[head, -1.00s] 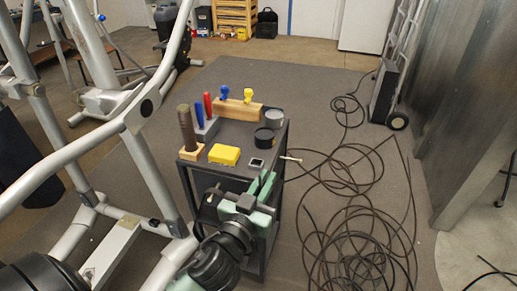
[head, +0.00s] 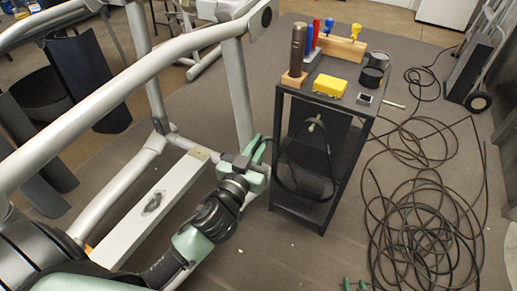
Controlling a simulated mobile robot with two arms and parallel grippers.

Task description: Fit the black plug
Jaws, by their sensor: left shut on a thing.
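My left gripper (head: 258,158) reaches in from the lower left and is shut beside the lower frame of the elliptical machine (head: 238,95). A black cord (head: 279,178) loops from its fingers down and across to the cart. The black plug at the cord's end is mostly hidden by the fingers, so its exact pose cannot be told. The machine's pale beam (head: 150,205), with a dark oval opening in its top, lies to the left of the gripper. Only two green fingertips of my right gripper (head: 355,286) show at the bottom edge; they are apart and empty.
The dark cart (head: 330,215) stands right of the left gripper. Its top carries a yellow block (head: 329,86), a wooden tool holder (head: 342,49), black round containers (head: 372,76) and a bottle in a wooden base (head: 297,50). Tangled black cable (head: 420,225) covers the floor at right.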

